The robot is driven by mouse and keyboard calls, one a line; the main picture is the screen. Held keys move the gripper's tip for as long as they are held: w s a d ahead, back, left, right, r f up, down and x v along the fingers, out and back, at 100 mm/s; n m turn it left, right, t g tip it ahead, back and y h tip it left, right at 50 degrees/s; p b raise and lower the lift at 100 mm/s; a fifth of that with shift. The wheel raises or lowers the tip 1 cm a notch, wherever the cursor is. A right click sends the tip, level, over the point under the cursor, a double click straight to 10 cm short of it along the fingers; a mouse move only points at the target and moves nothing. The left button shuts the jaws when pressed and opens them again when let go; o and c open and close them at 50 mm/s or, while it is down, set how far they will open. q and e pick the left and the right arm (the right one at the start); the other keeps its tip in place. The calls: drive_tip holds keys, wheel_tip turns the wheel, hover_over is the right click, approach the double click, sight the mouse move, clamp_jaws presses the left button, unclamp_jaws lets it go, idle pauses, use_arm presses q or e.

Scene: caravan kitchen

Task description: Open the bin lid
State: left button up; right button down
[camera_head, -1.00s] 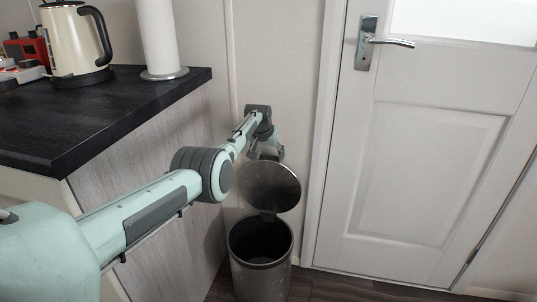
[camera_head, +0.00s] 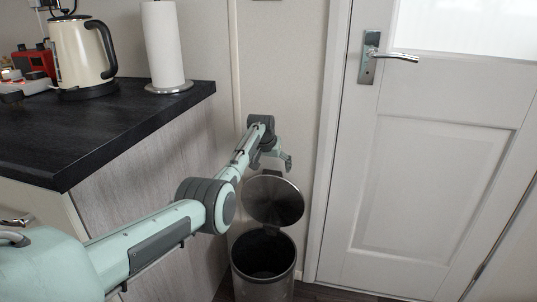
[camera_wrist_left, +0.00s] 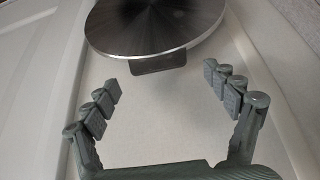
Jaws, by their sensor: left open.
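The bin (camera_head: 264,283) is a metal pedal-type bin on the floor between the counter end and the door. Its round lid (camera_head: 273,201) stands raised and tilted back at the rear, and the dark inside of the bin shows. My left gripper (camera_head: 284,162) is above the lid's upper edge, by the wall, partly hidden by its own arm. In the left wrist view, my left gripper's fingers (camera_wrist_left: 160,85) are spread wide and empty. The lid (camera_wrist_left: 155,25) with its small tab lies beyond the fingertips, apart from them. My right gripper is not seen.
The dark counter (camera_head: 110,125) is to the left, with a kettle (camera_head: 80,52) and paper towel roll (camera_head: 163,45) on it. My left arm passes in front of the counter's end panel. The white door (camera_head: 425,170) is shut at the right.

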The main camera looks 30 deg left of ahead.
use_arm(q)
drive_tip(key=v, duration=1)
drive_tip(key=shift+s, duration=0.15)
drive_tip(key=s+d+f+m+g, duration=0.1)
drive_tip(key=s+f, duration=0.4)
drive_tip(key=f, duration=0.2)
drive_tip(key=s+d+f, duration=0.1)
drive_tip(key=s+f, duration=0.4)
drive_tip(key=f, duration=0.2)
drive_tip(key=s+d+f+m+p, duration=0.1)
drive_tip(key=s+d+f, duration=0.2)
drive_tip(key=s+f, duration=0.55)
drive_tip(key=s+d+f+m+p, duration=0.15)
drive_tip(key=s+f, duration=0.35)
drive_tip(key=s, duration=0.6)
drive_tip(key=s+d+f, duration=0.1)
drive_tip(key=s+d, duration=0.2)
drive_tip(key=s, duration=0.5)
drive_tip(key=s+d+f+g, duration=0.1)
drive_tip(key=s+d, duration=0.2)
drive_tip(key=s, duration=0.4)
drive_tip(key=shift+s+m+g, duration=0.3)
drive_tip(key=shift+s+m, duration=0.1)
drive_tip(key=shift+m, duration=0.05)
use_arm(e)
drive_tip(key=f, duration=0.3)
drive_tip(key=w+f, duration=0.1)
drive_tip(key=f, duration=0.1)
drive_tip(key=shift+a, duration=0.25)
